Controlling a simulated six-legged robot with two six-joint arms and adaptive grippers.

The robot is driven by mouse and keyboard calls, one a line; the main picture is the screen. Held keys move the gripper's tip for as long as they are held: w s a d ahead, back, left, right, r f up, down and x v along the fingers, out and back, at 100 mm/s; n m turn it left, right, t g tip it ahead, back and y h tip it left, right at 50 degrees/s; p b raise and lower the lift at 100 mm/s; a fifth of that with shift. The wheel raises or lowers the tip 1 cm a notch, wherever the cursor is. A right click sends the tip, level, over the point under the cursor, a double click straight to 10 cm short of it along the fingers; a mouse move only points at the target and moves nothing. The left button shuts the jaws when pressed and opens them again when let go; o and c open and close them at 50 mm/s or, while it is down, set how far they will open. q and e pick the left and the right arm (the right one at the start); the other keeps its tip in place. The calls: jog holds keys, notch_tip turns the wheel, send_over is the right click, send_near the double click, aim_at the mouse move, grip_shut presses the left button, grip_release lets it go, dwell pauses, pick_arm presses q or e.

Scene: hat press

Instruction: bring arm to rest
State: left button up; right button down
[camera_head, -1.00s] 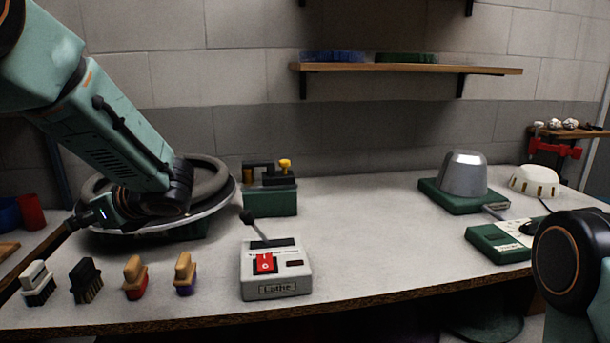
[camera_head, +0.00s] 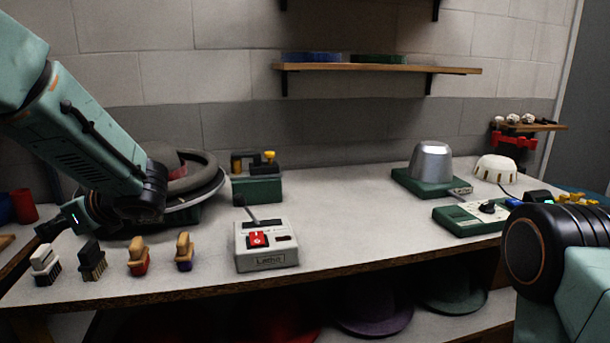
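My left arm (camera_head: 85,135) comes in from the left over the worktable (camera_head: 345,230). It reaches down in front of a round, dark-rimmed machine (camera_head: 205,190). My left gripper (camera_head: 48,232) is low at the far left, above the table's left end near the brushes. It is small and dark, and its finger gap cannot be made out. It holds nothing that I can see. My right arm (camera_head: 575,265) shows only as a dark round joint and a teal link at the right edge. My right gripper cannot be made out.
Several brushes (camera_head: 137,256) stand along the front left edge. A white box with a red switch (camera_head: 257,240) is beside them. A green-based block (camera_head: 257,188), a metal dome (camera_head: 430,162) and a green panel (camera_head: 465,218) stand farther back. The table's middle is clear.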

pick_arm(q)
jog(key=s+d+f+n+h, duration=0.3)
jog(key=d+f+n+h, duration=0.15)
jog(key=d+f, duration=0.4)
jog(key=s+d+f+n+t+h, duration=0.1)
jog(key=s+d+f+n+h, duration=0.3)
jog(key=d+f, duration=0.5)
jog(key=s+d+f+n+h, duration=0.1)
jog(key=d+f+n+h, duration=0.4)
jog(key=d+f, duration=0.4)
jog(key=s+a+f+n+g, duration=0.1)
jog(key=s+f+n, duration=0.2)
jog(key=s, duration=0.9)
jog(key=s+a+f+n+g, duration=0.1)
jog(key=s+f+n+g, duration=0.1)
jog(key=s+f, duration=0.8)
jog(key=s+n, duration=0.1)
jog(key=s, duration=0.2)
jog(key=shift+a+n, duration=0.35)
jog(key=shift+s, duration=0.1)
